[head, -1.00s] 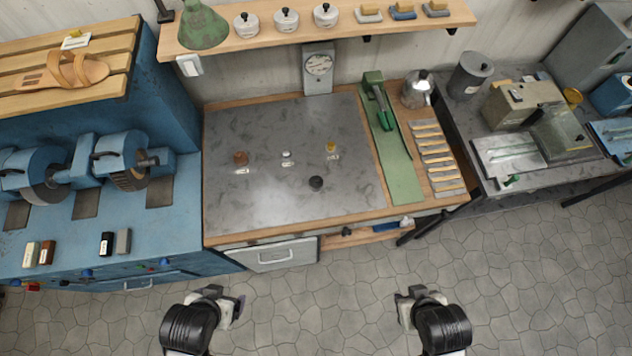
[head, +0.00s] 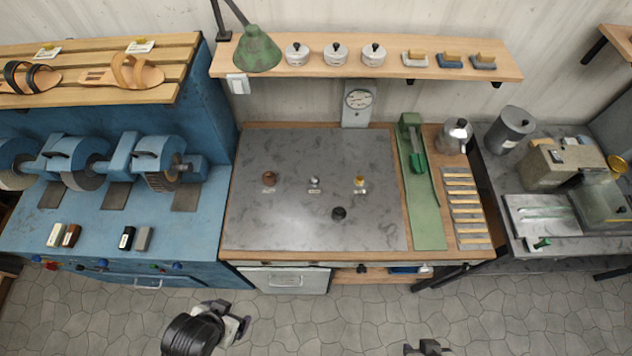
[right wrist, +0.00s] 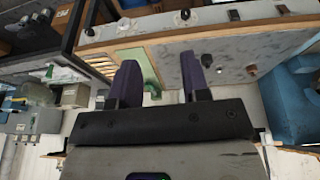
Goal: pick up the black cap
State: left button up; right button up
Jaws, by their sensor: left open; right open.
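The black cap (head: 339,213) is a small round dark piece standing on the grey metal work surface (head: 290,225), near its front right. Behind it stand a brown cap (head: 269,178), a silver one (head: 314,181) and a yellow one (head: 360,181), each with a small label. My left gripper (head: 238,327) is open and empty over the floor in front of the bench. My right gripper (head: 428,347) is at the bottom edge of the head view, mostly cut off. In the right wrist view its jaws (right wrist: 160,80) are apart and empty, with the bench beyond them.
A green strip with a green tool (head: 415,160) and a rack of wooden slats (head: 466,210) lie right of the plate. A shelf (head: 390,68) with a green lamp (head: 256,50) overhangs the back. Blue grinders (head: 82,160) stand left. The plate around the cap is clear.

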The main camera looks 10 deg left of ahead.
dwell(0.4)
jog(key=o, duration=0.8)
jog(key=shift+d, duration=0.1)
jog(key=shift+w, duration=0.1)
